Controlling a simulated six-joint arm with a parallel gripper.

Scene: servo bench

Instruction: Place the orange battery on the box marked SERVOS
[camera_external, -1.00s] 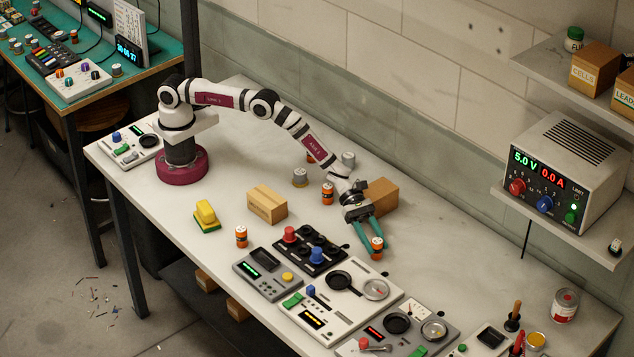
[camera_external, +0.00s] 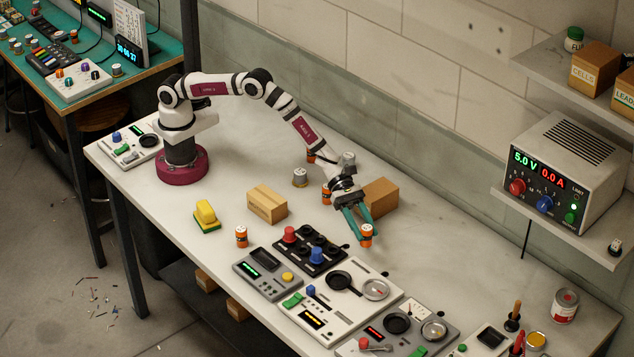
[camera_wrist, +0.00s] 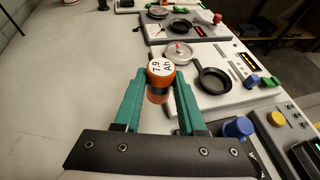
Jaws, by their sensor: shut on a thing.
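An orange battery (camera_external: 366,236) with a dark band and a pale top is held between the green fingers of my gripper (camera_external: 364,228). In the wrist view, my gripper (camera_wrist: 160,84) is shut on the battery (camera_wrist: 159,92), whose white top reads "7.9 Ah". The battery is upright or nearly so; its height over the bench is hard to tell. Two cardboard boxes stand on the bench: one (camera_external: 267,205) left of my gripper, and one (camera_external: 382,197) just behind it. I cannot read SERVOS on either.
Other orange batteries (camera_external: 241,237) and grey cans (camera_external: 300,177) stand about. A yellow-green block (camera_external: 206,216) is near the front edge. Instrument panels (camera_external: 340,298) with knobs and dishes fill the bench front. Shelf boxes marked CELLS (camera_external: 594,70) and LEADS are at the upper right.

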